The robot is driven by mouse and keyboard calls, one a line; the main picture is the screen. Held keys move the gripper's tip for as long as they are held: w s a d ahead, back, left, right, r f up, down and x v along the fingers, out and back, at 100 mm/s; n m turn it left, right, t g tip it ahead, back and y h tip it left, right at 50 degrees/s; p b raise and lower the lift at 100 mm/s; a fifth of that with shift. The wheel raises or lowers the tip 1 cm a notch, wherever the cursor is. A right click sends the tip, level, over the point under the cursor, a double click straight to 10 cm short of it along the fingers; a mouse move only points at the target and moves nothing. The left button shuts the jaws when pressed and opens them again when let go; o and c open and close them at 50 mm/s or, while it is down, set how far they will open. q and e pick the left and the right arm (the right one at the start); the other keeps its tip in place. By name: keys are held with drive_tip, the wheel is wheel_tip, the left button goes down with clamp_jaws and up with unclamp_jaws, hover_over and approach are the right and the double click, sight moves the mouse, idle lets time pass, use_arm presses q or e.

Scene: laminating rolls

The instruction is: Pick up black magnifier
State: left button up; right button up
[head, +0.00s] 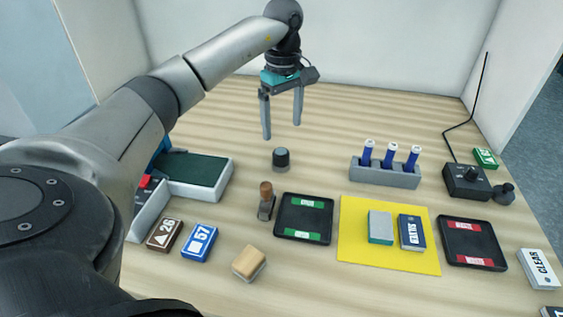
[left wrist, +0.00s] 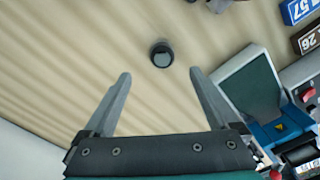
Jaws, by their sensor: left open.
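The black magnifier (head: 281,158) is a short dark cylinder with a grey top, standing on the wooden table near its middle. In the left wrist view the magnifier (left wrist: 162,54) shows from above as a dark ring, just beyond and between the fingertips. My left gripper (head: 282,129) is open and empty, with its fingers pointing down above the magnifier and apart from it. The left gripper also shows in the left wrist view (left wrist: 160,74). My right gripper is in neither view.
A laminating machine with a dark green bed (head: 197,170) stands left of the magnifier. A wooden-handled stamp (head: 266,199) and black tray (head: 303,232) are in front. A grey holder (head: 384,174) with blue tubes stands right. The table behind the magnifier is clear.

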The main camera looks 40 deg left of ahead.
sight(281, 151)
use_arm(q)
wheel_tip(281, 151, down, 4)
drive_tip(key=shift+f, duration=0.15)
drive_tip(key=f, duration=0.2)
drive_tip(key=f+b, duration=0.1)
drive_tip(key=f, duration=0.2)
drive_tip(key=shift+s+a+f, duration=0.1)
drive_tip(key=shift+s, duration=0.1)
drive_tip(key=c, duration=1.5)
drive_tip(key=shift+o, duration=0.2)
